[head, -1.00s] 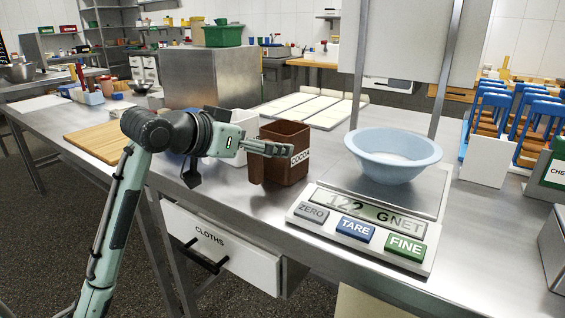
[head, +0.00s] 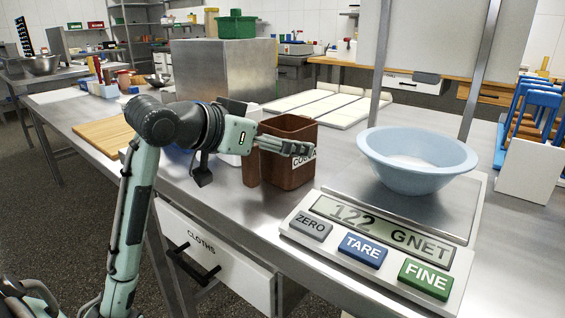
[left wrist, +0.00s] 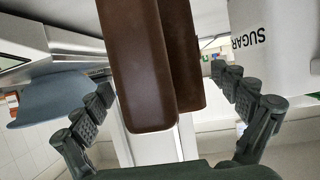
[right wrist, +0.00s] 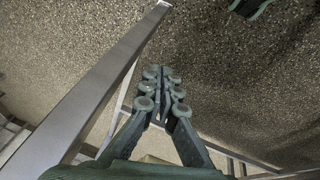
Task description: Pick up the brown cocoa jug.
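The brown cocoa jug (head: 288,174) stands upright on the metal table, its COCOA label partly covered by my left gripper (head: 300,147). In the head view the left fingers reach across the jug's near side. In the left wrist view the jug's brown handle and body (left wrist: 150,75) lie between the two spread fingers of the left gripper (left wrist: 162,85), with a gap visible on each side. The left gripper is open. My right gripper (right wrist: 160,75) is shut and empty above the speckled floor, away from the jug.
A scale (head: 310,252) with a pale blue bowl (head: 416,170) stands right of the jug. A white SUGAR container (left wrist: 265,45) is close beside the left gripper. A wooden board (head: 105,138) lies left and a steel box (head: 222,70) stands behind.

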